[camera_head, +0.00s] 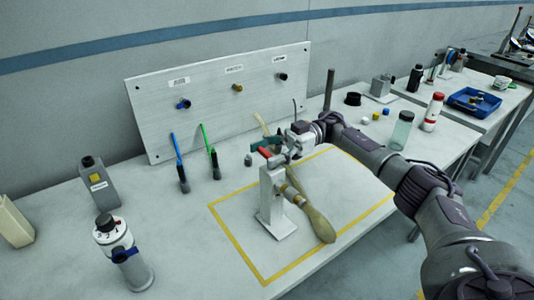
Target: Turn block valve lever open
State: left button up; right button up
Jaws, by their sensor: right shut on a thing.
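The block valve (270,192) stands upright on a white base inside the yellow outline on the table. Its red lever (265,152) shows as a small red piece at the top. My right gripper (268,148) reaches in from the right at the valve's top and is shut on the lever. The fingers hide most of the lever, so its exact angle cannot be told. A tan, bulb-ended piece (318,225) slants down on the right side of the valve. My left gripper is not in view.
A white panel (220,115) with several fittings stands behind. Blue (178,155) and green (207,145) tubes rise before it. A grey bottle (98,185) and a white cylinder (122,255) stand at left. A clear jar (401,130) stands to the right, beyond my arm.

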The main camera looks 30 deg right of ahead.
dwell(0.4)
jog(key=o, duration=1.2)
jog(key=shift+w+d, duration=0.15)
jog(key=shift+d, duration=1.75)
jog(key=shift+w+d, duration=0.1)
jog(key=shift+d, duration=1.75)
